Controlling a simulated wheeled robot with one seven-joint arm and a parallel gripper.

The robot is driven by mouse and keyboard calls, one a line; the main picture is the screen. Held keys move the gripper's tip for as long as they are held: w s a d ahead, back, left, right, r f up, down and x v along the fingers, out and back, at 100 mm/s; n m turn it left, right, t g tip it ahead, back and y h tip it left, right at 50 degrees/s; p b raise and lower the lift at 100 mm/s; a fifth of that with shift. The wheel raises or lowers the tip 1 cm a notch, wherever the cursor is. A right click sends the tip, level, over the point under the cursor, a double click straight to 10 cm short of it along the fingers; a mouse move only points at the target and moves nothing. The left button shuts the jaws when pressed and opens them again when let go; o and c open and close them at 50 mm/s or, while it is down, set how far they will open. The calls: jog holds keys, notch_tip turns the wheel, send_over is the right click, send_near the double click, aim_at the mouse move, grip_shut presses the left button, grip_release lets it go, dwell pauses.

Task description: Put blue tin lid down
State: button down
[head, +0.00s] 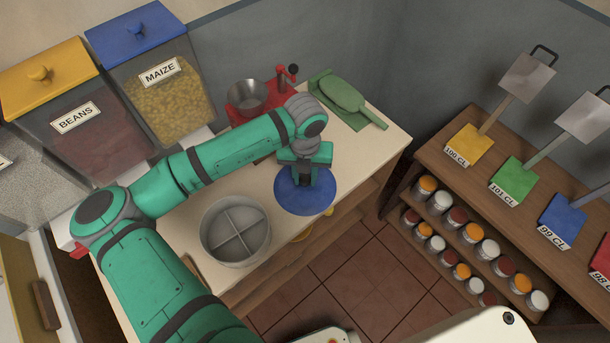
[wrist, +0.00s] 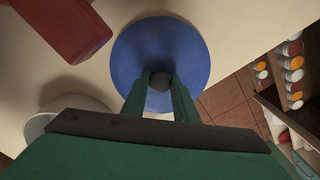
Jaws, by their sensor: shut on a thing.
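The blue tin lid (head: 292,201) is a round blue disc at the counter's front edge in the head view. In the wrist view the lid (wrist: 190,48) fills the upper middle, with a dark round knob (wrist: 160,80) at its centre. My gripper (wrist: 159,92) is shut on that knob, one green finger on each side. In the head view my gripper (head: 304,182) is above the lid and hides its middle. A round grey tin (head: 236,262) with a cross divider inside stands open just left of the lid. I cannot tell how high the lid is above the counter.
Bins of beans (head: 75,130) and maize (head: 165,90) stand at the back left. Bare counter (head: 372,150) shows right of the lid. A shelf with jars (head: 500,240) is at right.

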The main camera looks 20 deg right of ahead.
aim_at(305, 179)
jog(key=c, duration=1.4)
grip_release()
jog(key=shift+f, duration=0.1)
notch_tip(305, 179, up, 12)
jog(key=shift+r, duration=0.2)
